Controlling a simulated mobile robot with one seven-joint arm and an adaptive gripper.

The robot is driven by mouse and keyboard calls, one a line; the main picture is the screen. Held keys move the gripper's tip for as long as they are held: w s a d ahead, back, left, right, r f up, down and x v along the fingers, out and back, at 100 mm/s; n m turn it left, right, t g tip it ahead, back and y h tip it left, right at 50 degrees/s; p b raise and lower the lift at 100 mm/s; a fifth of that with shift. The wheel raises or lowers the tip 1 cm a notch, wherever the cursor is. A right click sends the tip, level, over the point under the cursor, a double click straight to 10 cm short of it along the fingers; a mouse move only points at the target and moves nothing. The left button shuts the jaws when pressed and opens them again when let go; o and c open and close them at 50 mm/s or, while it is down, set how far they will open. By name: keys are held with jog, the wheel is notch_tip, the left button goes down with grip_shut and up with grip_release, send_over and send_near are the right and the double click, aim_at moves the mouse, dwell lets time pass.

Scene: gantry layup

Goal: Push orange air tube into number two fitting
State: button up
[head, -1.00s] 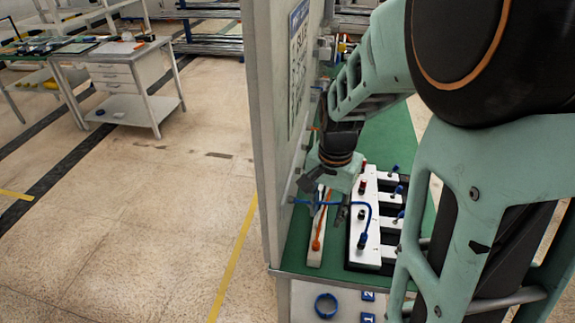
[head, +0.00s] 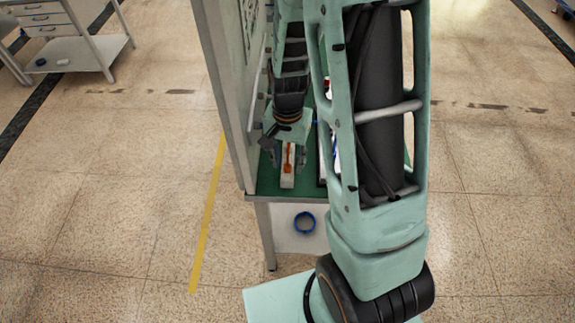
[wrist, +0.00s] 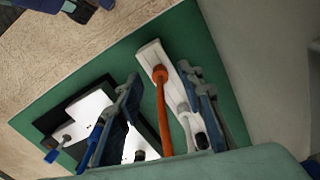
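The orange air tube (head: 288,158) lies along a white holder strip (head: 287,182) on the green bench top. In the wrist view the tube (wrist: 161,100) runs between the two fingers of my gripper (wrist: 160,108), with its thicker orange end on the strip. The fingers stand apart, one on each side of the tube, with clear gaps. In the head view my gripper (head: 288,150) is over the strip. The white fitting block (wrist: 90,112) on its black base is left of the fingers in the wrist view. A finger partly covers it, and I cannot read its numbers.
A tall grey panel (head: 222,90) stands close to the left of my gripper. My arm hides most of the bench top and the fitting block in the head view. A blue ring (head: 304,222) lies on the lower shelf. Open floor is left of the panel.

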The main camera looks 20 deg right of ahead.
jog(key=shift+f, duration=0.55)
jog(key=shift+c, duration=0.5)
grip_shut()
